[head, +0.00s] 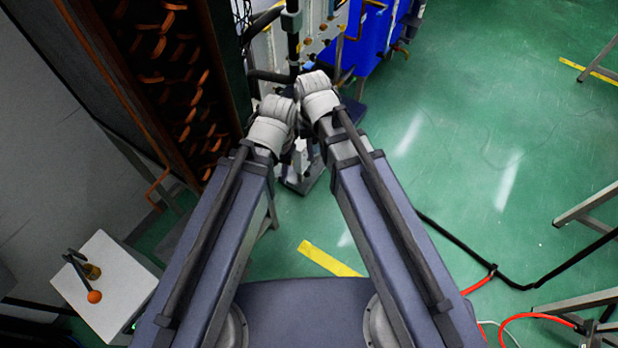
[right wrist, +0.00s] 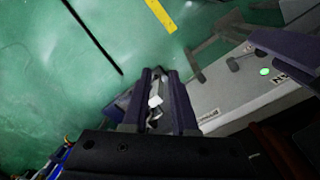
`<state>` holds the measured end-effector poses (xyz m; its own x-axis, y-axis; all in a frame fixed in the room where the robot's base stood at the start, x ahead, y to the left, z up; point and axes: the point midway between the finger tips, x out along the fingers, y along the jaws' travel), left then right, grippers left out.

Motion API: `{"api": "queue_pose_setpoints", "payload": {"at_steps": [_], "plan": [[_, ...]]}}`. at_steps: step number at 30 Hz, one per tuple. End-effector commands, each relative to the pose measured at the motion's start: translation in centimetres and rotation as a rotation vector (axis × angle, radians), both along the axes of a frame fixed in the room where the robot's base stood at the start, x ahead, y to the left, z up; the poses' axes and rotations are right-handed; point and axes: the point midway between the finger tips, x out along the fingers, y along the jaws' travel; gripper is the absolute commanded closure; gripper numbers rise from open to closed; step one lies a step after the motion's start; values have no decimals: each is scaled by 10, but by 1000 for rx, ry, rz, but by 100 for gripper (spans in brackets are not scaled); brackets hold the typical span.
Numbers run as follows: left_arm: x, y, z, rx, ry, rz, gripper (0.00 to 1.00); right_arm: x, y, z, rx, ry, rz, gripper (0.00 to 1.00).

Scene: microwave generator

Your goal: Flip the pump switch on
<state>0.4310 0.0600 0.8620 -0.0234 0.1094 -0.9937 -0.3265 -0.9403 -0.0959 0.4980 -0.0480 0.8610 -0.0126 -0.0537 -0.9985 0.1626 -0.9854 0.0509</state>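In the right wrist view a pale grey panel (right wrist: 245,92) lies right of my right gripper (right wrist: 159,76). It bears a lit green lamp (right wrist: 264,71), dark lettering too small to read, and a small dark lever-like part (right wrist: 236,62). I cannot tell if that part is the pump switch. My right gripper's two dark fingers stand a little apart. A small white piece (right wrist: 155,100) shows in the gap; I cannot tell if it is between or beyond the fingers. In the head view both arms reach forward and bend down, and the left gripper is hidden behind them.
In the head view a white box (head: 118,285) with an orange-knobbed lever (head: 93,296) stands at the lower left. A rack with copper coils (head: 180,75) is close to my left arm. Blue equipment (head: 372,40) stands ahead. The green floor (head: 480,150) is mostly clear at right.

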Motion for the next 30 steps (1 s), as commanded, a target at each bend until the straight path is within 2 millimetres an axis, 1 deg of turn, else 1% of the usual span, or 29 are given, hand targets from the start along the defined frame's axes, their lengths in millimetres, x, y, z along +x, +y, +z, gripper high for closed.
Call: {"api": "queue_pose_setpoints", "payload": {"at_steps": [1, 13, 17, 18, 20, 21, 23, 24, 30], "plan": [[0, 0, -39, 0, 0, 0, 59, 16, 2, -39, 8, -4, -27, 74], [0, 0, -185, 0, -2, 0, 59, 102, 7, -185, 74, -30, -239, 74], [0, 0, -232, 1, -3, 0, 59, 131, 7, -232, 95, -36, -309, 74], [0, 0, -247, 1, -3, 0, 59, 139, 7, -247, 101, -38, -330, 74], [0, 0, -269, 1, -3, 0, 59, 153, 6, -269, 113, -42, -362, 74], [0, 0, -283, 1, -3, 0, 59, 162, 5, -283, 119, -44, -383, 74], [0, 0, -305, 1, -3, 0, 59, 175, 4, -305, 128, -46, -416, 74], [1, 0, -320, 1, -3, 0, 59, 184, 3, -319, 135, -47, -437, 74], [1, 0, -391, 2, -5, -1, 59, 227, -2, -389, 169, -55, -543, 74]]}}
